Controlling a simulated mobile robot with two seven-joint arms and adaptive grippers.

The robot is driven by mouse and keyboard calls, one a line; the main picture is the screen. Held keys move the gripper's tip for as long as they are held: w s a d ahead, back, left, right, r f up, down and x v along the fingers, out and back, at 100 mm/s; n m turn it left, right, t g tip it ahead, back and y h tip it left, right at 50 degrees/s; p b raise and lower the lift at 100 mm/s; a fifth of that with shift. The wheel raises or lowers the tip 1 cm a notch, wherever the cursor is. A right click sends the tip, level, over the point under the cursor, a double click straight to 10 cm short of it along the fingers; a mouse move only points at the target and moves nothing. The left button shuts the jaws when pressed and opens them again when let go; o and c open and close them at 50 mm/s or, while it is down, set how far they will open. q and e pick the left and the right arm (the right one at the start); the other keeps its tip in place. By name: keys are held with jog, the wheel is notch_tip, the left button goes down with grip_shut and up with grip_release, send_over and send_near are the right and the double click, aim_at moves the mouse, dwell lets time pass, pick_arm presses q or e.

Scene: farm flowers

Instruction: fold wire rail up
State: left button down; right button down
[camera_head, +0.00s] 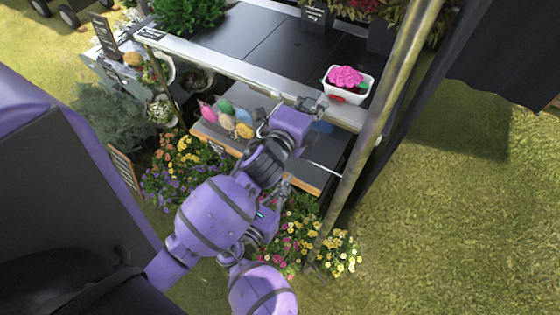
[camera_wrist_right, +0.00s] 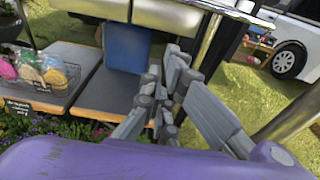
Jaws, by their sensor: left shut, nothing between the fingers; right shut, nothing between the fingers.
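A thin pale rod (camera_head: 322,169), which looks like the wire rail, shows beside my grippers at the right part of the lower shelf; much of it is hidden by my arms. I cannot tell whether it is folded up or down. My left gripper (camera_head: 314,104) is shut and empty, near the front edge of the upper counter, below and left of the white flower pot. My right gripper (camera_head: 283,190) is lower, in front of the lower shelf; it is shut and empty, and its grey fingers also show in the right wrist view (camera_wrist_right: 158,88).
The lower shelf (camera_wrist_right: 108,94) holds several coloured bundles (camera_head: 226,116) and a blue object (camera_wrist_right: 127,46). A white pot (camera_head: 344,93) with pink flowers stands on the counter. A slanted metal post (camera_head: 372,130) rises at the right. Flowers (camera_head: 330,252) grow below; grass lies right.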

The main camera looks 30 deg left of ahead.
jog(key=shift+w+d+r, duration=0.1)
jog(key=shift+w+r, duration=0.4)
jog(key=shift+w, duration=0.3)
jog(key=shift+w+a+r, duration=0.1)
jog(key=shift+w+r, duration=0.4)
jog(key=shift+w, duration=0.35)
jog(key=shift+w+d+r, duration=0.1)
jog(key=shift+w+r, duration=0.4)
jog(key=shift+w, duration=0.3)
jog(key=shift+s+r, duration=0.2)
jog(key=shift+r, duration=0.8)
pick_arm(q)
jog(key=c, duration=1.9)
grip_release()
